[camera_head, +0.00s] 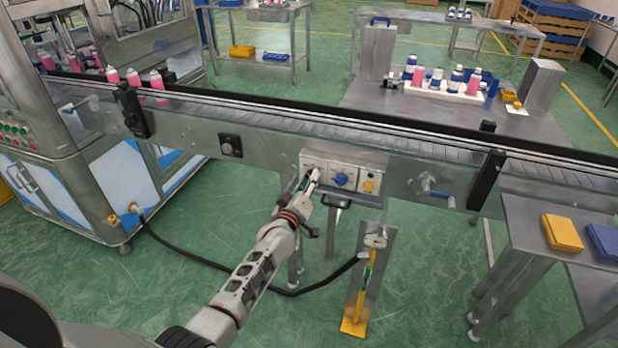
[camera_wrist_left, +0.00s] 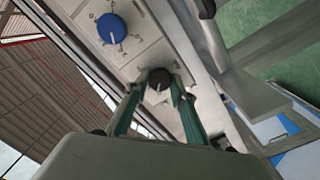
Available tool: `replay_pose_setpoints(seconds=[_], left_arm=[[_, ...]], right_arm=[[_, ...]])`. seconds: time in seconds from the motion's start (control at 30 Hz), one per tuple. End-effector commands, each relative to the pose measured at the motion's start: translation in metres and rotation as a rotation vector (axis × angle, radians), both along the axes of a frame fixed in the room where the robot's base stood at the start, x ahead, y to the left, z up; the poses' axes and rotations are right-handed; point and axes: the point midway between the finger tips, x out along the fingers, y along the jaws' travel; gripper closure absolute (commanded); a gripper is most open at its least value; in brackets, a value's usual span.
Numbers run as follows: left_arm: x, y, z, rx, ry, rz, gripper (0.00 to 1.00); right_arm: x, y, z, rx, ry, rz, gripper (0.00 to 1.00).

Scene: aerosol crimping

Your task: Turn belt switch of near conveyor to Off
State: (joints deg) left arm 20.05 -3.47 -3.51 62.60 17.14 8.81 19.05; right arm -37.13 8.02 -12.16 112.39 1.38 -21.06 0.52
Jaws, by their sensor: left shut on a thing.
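The near conveyor (camera_head: 420,150) runs across the head view with a pale control panel (camera_head: 342,168) on its front side. The panel carries a blue knob (camera_head: 341,179), which also shows in the left wrist view (camera_wrist_left: 111,28), and a black knob (camera_wrist_left: 159,79) with a light pointer mark. My left gripper (camera_head: 311,181) is at the panel's left part. In the left wrist view its two green-padded fingers (camera_wrist_left: 157,92) are shut on the black knob, one on each side. The gripper hides most of this knob in the head view. My right gripper is not in view.
A crank handle (camera_head: 436,192) sticks out right of the panel. A steel table (camera_head: 540,215) with yellow and blue items stands at right. Pink cans (camera_head: 134,77) stand on the belt at left.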

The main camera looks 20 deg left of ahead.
Motion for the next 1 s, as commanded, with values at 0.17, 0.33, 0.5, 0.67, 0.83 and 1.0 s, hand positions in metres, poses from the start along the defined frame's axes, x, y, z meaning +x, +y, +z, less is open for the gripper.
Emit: replay_pose_setpoints(seconds=[0.17, 0.33, 0.5, 0.67, 0.83, 1.0], left_arm=[[0.0004, 0.0007, 0.0014, -0.083, 0.001, 0.001, 0.97], [0.0004, 0.0005, 0.0012, -0.128, 0.002, 0.001, 0.97], [0.0005, 0.0006, 0.0011, -0.147, 0.003, 0.001, 0.97], [0.0004, 0.0006, 0.0009, -0.149, 0.003, 0.001, 0.97], [0.0004, 0.0006, 0.0010, -0.149, 0.003, 0.001, 0.97], [0.0003, 0.0004, 0.0008, -0.148, 0.003, 0.001, 0.59]], right_arm=[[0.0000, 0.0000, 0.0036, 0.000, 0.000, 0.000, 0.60], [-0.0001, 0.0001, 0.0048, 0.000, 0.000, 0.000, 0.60], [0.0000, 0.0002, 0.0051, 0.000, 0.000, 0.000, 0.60], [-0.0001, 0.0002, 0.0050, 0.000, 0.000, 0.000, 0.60], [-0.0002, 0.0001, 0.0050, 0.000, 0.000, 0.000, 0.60], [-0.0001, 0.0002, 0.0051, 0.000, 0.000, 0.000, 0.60]])
